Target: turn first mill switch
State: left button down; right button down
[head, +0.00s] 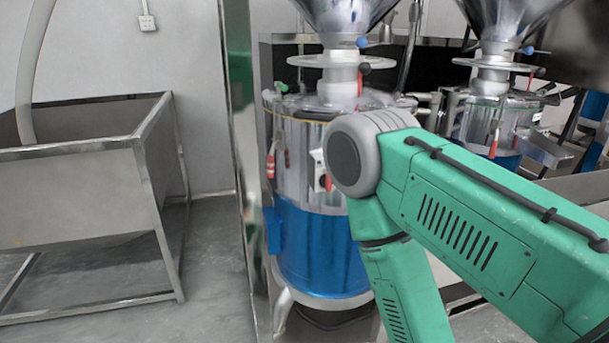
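The first mill (318,245) stands in the middle of the head view, with a blue lower drum, a silver upper body and a metal hopper (343,14) above. Red-handled parts (271,163) hang on its left side. A small white plate with a black and red piece (320,170), perhaps the switch, sits on the mill's front, just left of my green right arm's joint. My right arm comes in from the right and covers the mill's right side. Its gripper is out of frame below. My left gripper is not in the picture.
A second mill (492,122) with its own hopper stands behind at the right. A large metal bin on a frame (85,190) stands at the left. A metal post (243,150) rises between bin and first mill. Grey floor (210,235) is clear there.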

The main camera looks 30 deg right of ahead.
aim_at(325, 181)
jog(key=z, duration=0.95)
